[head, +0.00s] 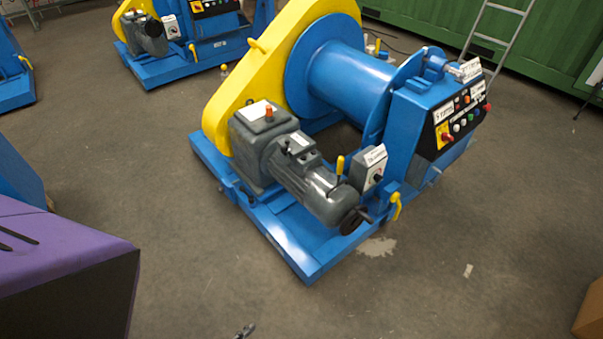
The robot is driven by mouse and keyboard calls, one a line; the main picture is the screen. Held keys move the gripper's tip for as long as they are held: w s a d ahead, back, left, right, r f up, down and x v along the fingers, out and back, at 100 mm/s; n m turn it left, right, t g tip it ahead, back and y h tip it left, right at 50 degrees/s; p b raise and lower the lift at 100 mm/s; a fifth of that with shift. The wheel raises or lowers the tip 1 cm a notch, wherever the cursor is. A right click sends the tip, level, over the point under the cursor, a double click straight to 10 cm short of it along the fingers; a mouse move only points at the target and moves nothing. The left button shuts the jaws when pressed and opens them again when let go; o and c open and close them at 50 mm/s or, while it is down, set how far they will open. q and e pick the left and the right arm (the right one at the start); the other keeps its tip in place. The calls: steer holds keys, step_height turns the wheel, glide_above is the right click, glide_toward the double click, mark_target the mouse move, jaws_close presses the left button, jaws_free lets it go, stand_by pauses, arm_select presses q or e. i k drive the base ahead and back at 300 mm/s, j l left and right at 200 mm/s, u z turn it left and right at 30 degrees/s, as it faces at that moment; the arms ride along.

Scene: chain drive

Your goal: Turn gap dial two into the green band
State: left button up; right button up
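A small grey box with a round dark knob and a white label (374,170) stands on the near blue winch, right of the grey motor. Its label is too small to read, so I cannot tell whether it is gap dial two. A similar grey box with a knob (172,27) is on the winch at the back left. No green band can be made out on either. A small dark piece (245,331) at the bottom edge may be a tip of my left gripper; its opening does not show. My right gripper is out of view.
The near winch has a blue drum (343,76), a yellow chain guard (240,95), a grey motor (318,187) and a control panel (460,116). A ladder (497,35) leans at the back right. Concrete floor (400,285) is clear in front.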

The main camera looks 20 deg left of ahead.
mark_target(377, 178)
steer(key=i+l+u, duration=0.1)
steer(key=u, duration=0.3)
steer(key=l+u, duration=0.1)
steer(key=u, duration=0.25)
steer(key=i+l+u, duration=0.1)
steer(key=u, duration=0.3)
steer(key=l+u, duration=0.2)
steer(key=u, duration=0.15)
steer(key=l+u, duration=0.9)
steer(key=k+l+u, duration=0.2)
steer(key=l, duration=0.15)
steer(key=l+u, duration=0.15)
steer(key=l, duration=0.25)
steer(key=k+l+u, duration=0.2)
steer(key=l, duration=0.15)
steer(key=k+l+u, duration=0.1)
steer(key=l, duration=0.25)
steer(key=k+l, duration=0.2)
steer(key=k+l+u, duration=0.15)
steer(key=l, duration=0.3)
steer(key=k+l, duration=0.3)
steer(key=l, duration=0.2)
steer(key=k+l, duration=0.3)
steer(key=l, duration=0.15)
steer(key=i+l, duration=0.1)
steer(key=l, duration=0.4)
